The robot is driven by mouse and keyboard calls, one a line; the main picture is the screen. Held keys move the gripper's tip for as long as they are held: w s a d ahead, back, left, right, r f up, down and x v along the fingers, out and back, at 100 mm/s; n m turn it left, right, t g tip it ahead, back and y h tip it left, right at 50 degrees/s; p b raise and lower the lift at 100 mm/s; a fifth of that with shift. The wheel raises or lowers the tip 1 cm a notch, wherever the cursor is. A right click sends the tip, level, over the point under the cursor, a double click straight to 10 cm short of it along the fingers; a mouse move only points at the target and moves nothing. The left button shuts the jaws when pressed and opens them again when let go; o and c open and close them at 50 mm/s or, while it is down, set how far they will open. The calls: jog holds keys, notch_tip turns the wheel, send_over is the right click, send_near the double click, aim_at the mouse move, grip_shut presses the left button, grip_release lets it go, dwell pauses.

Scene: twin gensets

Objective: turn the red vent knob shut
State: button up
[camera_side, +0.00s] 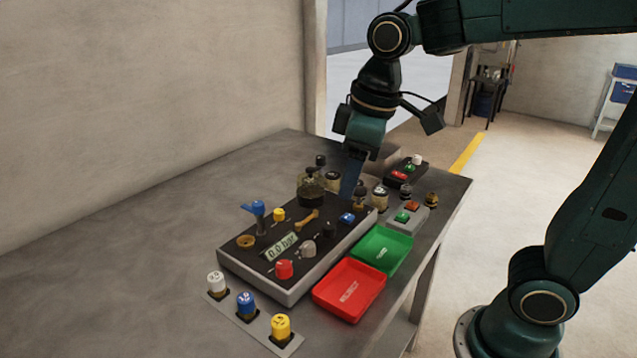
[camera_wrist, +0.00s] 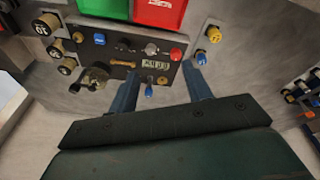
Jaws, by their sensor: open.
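The red vent knob (camera_side: 284,268) sits on the near end of the black-topped panel (camera_side: 262,276), just below a display (camera_side: 282,247) reading 0.0 bar. In the wrist view the red knob (camera_wrist: 176,54) appears beyond the right fingertip, near the panel's edge. I cannot tell its turn angle. My gripper (camera_side: 350,188) points down near the far end of the panel in the side view, well away from the knob. In the wrist view its fingers (camera_wrist: 160,72) are spread apart with nothing held. Their tips are partly hidden by the arm and fittings in the side view.
A blue-handled valve (camera_side: 256,212), yellow knob (camera_side: 279,214), grey knob (camera_side: 308,248) and brass lever (camera_side: 307,219) crowd the panel. Red (camera_side: 350,290) and green (camera_side: 383,249) trays lie to its right. White, blue and yellow capped posts (camera_side: 246,304) stand in front. The table's left is clear.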

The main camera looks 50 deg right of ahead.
aim_at(284, 265)
jog(key=w+a+f+n+g, duration=0.2)
jog(key=w+a+f+n, duration=0.2)
jog(key=w, duration=0.5)
jog(key=shift+w+a+f+g, duration=0.25)
jog(key=shift+w+a+g, duration=0.1)
jog(key=shift+a, duration=0.8)
jog(key=shift+f, duration=0.15)
notch_tip(284, 265, down, 14)
jog(key=shift+r, duration=0.25)
jog(key=c, duration=1)
